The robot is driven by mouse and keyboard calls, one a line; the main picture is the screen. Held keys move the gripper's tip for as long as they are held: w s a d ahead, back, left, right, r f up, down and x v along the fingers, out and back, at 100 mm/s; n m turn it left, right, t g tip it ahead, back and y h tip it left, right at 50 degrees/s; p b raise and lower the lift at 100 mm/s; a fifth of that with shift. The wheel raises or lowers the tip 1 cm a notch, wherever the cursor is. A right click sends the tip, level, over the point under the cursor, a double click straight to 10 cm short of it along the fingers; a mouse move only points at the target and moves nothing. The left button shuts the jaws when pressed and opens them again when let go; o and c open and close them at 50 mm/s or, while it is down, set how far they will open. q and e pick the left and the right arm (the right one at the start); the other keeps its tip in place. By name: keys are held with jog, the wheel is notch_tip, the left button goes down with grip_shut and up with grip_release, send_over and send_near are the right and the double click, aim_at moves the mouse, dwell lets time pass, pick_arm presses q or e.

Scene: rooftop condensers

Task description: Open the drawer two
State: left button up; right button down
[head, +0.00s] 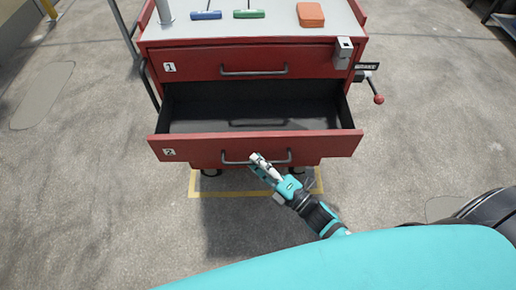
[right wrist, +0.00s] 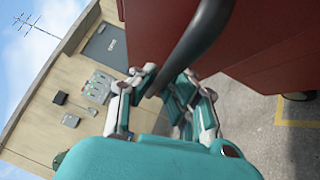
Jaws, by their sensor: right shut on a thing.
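Drawer two (head: 200,150) of the red tool cart is pulled well out, and its dark, empty inside shows in the head view. Its front carries a label "2" and a dark bar handle (head: 232,162). My right gripper (head: 262,164) is at the middle of this handle, shut on it. In the right wrist view the fingers (right wrist: 166,88) close around the dark handle bar (right wrist: 195,35), with the red drawer front (right wrist: 255,40) beside it. Drawer one (head: 190,66), labelled "1", is shut above. My left gripper is not in view.
The cart's grey top (head: 275,24) holds a blue tool (head: 206,15), a green tool (head: 249,14) and an orange block (head: 310,14). A brake lever with a red knob (head: 379,99) sticks out at the right. Concrete floor around the cart is clear.

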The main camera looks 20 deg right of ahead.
jog(key=shift+s+r, duration=0.1)
jog(key=shift+r, duration=0.1)
jog(key=c, duration=1.4)
grip_release()
jog(key=shift+f, duration=0.1)
jog(key=v, duration=1.2)
